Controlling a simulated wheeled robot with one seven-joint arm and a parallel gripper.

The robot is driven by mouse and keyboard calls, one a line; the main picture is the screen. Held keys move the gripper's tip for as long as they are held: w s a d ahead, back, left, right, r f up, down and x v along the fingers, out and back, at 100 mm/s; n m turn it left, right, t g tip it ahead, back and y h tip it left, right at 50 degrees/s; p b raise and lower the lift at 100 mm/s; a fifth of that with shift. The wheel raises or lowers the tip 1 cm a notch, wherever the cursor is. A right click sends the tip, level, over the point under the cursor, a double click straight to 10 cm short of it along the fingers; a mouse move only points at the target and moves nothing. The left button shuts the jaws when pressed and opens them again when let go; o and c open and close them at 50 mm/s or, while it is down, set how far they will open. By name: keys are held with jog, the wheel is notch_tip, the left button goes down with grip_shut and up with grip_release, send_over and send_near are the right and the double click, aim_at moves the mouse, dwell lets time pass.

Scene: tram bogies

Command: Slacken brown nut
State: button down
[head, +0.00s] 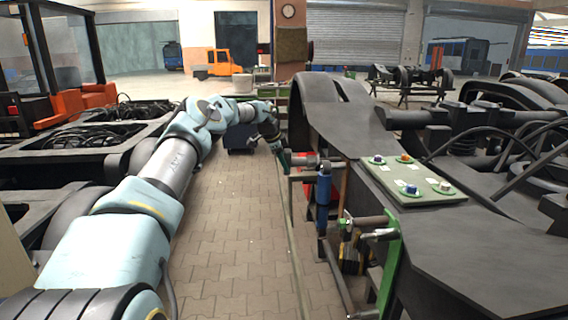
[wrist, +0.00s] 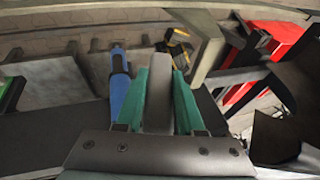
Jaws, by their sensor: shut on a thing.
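A grey-green board (head: 412,178) lies on the dark bogie frame and carries several small nuts on coloured rings. My gripper (head: 280,152) is left of the board, beside the tool rack. In the wrist view my gripper's green fingers (wrist: 160,85) are shut on a grey bar-like handle (wrist: 158,105). The rest of that tool is hidden. No nut shows in the wrist view.
A blue tool (head: 323,185) hangs on the rack and shows in the wrist view (wrist: 118,85). A yellow-black tool (wrist: 178,45) is beyond it. A green rack post (head: 390,265) stands in front. The paved aisle (head: 235,230) is clear; another bogie lies left.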

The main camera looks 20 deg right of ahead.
jog(key=shift+a, duration=0.1)
jog(key=shift+w+a+r+b, duration=0.1)
jog(key=shift+w+a+b, duration=0.1)
jog(key=shift+a, duration=0.75)
jog(key=shift+w+a+f+b, duration=0.1)
jog(key=shift+w+a+b, duration=0.1)
jog(key=shift+a, duration=0.75)
jog(key=shift+w+a+r+b, duration=0.1)
jog(key=shift+w+a+b, duration=0.1)
jog(key=shift+a, duration=0.75)
jog(key=shift+s, duration=0.1)
